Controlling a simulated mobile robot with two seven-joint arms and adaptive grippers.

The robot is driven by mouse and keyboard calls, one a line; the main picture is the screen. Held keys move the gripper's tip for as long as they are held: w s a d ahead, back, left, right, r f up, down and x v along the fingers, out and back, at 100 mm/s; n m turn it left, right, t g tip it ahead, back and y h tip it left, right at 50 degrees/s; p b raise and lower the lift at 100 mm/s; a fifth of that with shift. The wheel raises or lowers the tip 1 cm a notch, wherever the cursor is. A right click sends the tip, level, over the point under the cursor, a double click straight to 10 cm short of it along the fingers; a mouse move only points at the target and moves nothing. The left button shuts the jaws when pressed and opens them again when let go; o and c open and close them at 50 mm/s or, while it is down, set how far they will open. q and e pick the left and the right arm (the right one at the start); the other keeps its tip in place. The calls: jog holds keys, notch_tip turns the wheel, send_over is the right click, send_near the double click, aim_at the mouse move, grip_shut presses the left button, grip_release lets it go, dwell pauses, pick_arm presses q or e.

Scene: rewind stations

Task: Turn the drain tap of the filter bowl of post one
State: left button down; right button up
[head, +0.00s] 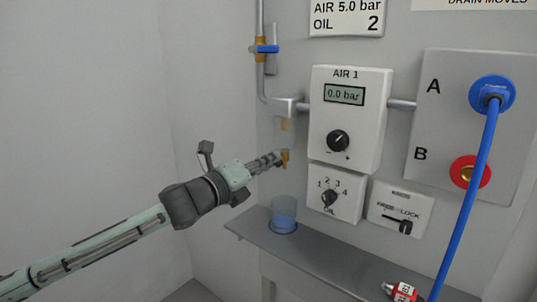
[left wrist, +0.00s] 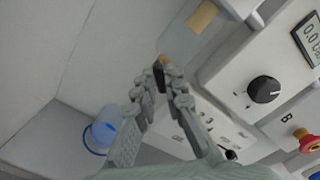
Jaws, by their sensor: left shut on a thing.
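The filter bowl (head: 287,138) is a clear cup hanging below the pipe fitting left of the AIR 1 unit. Its small brass drain tap (head: 286,157) sits at its bottom. My left gripper (head: 277,160) reaches in from the left and its fingertips are at the tap. In the left wrist view the fingers (left wrist: 169,80) are close together, shut on the tap (left wrist: 163,61), whose tan end shows at their tips. The bowl (left wrist: 192,38) is just beyond, with a tan band in it. The fingers hide part of the tap. My right gripper is not in view.
A clear cup with blue liquid (head: 284,214) stands on the grey shelf (head: 315,263) below the tap. The AIR 1 unit (head: 347,110) reads 0.0 bar; the OIL dial (head: 330,198) is under it. A blue hose (head: 468,210) hangs at right. Left is bare wall.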

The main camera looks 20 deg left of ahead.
pick_arm(q)
jog(key=n+p, duration=0.2)
jog(key=n, duration=0.5)
jog(key=shift+f+n, duration=0.15)
jog(key=shift+n, duration=0.25)
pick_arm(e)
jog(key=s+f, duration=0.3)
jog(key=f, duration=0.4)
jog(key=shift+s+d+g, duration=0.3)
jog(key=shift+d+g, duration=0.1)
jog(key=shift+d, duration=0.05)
pick_arm(q)
jog(key=c, duration=1.6)
grip_release()
jog(key=v, duration=1.2)
